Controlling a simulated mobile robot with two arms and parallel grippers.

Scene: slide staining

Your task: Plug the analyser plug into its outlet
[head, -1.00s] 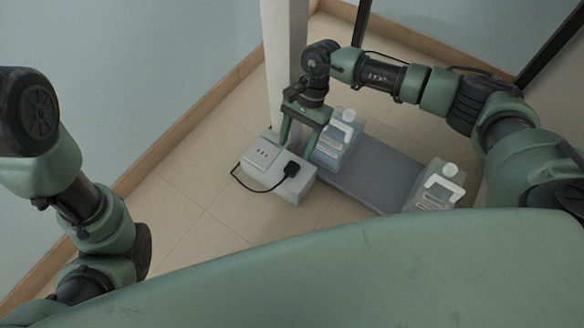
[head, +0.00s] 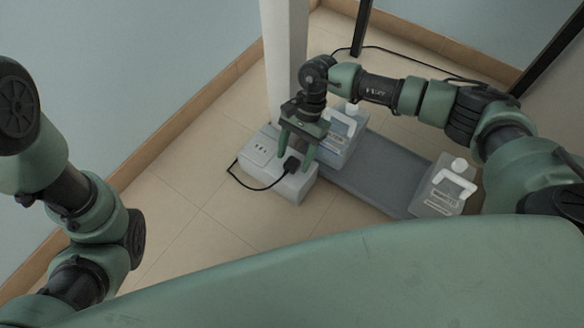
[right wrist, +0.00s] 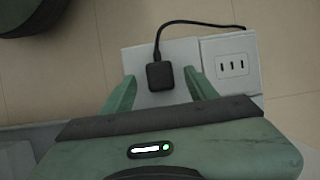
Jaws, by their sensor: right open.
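The black analyser plug (head: 291,166) sits on the top of a pale grey box (head: 297,187), with its black cord (head: 247,186) looping off to the left. An outlet (head: 259,149) with a row of slots is on the same box, left of the plug. In the right wrist view the plug (right wrist: 160,75) lies between the tips of my open right gripper (right wrist: 160,82), with a gap on each side, and the outlet (right wrist: 231,66) is to its right. My right gripper (head: 297,160) also shows in the head view, over the plug. My left gripper is out of view.
A grey tray (head: 375,182) on the floor right of the box holds two white-capped bottles, one near the box (head: 336,145) and one at its near end (head: 440,190). A white post (head: 284,70) rises behind the box. The tiled floor (head: 180,210) at left is clear.

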